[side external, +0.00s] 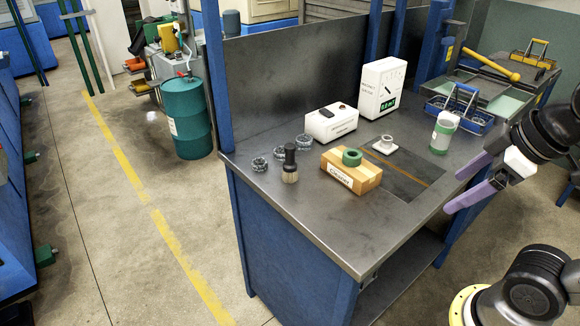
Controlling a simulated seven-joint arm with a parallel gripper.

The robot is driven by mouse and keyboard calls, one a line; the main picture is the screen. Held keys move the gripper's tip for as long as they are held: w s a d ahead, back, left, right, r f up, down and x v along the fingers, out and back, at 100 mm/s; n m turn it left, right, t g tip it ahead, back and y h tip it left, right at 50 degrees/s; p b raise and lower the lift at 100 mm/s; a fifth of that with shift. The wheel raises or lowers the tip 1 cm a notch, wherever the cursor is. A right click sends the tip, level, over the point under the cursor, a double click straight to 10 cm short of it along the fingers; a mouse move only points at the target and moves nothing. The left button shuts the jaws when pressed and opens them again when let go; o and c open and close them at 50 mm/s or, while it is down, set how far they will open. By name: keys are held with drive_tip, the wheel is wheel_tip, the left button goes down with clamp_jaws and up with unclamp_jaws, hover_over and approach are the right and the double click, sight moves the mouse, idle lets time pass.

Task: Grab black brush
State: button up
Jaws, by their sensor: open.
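The black brush (290,163) stands upright on the metal workbench (310,220), near its left end, with its pale bristles down and its black handle up. Small dark rings stand close around it. My gripper (452,192) is at the right, over the bench's right edge, with its two purple fingers spread apart and nothing between them. It is well away from the brush, with the wooden block between them.
A wooden block (351,178) with a green ring (352,157) lies right of the brush. Behind are a white box (331,123), a white gauge (382,88), a green-white canister (442,133) and a blue tool carrier (462,110). The bench's front left is clear.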

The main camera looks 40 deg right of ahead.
drive_tip(key=w+r+n+g, duration=0.1)
drive_tip(key=w+r+n, duration=1)
drive_tip(key=w+r, duration=0.45)
drive_tip(key=n+g, duration=0.4)
drive_tip(key=n, duration=0.2)
hover_over(290, 146)
wheel_tip(290, 146, down, 18)
drive_tip(key=shift+g, duration=0.3)
wheel_tip(290, 146, down, 12)
drive_tip(key=shift+s+f, duration=0.1)
drive_tip(key=shift+f, duration=3.25)
drive_tip(key=shift+c, duration=0.2)
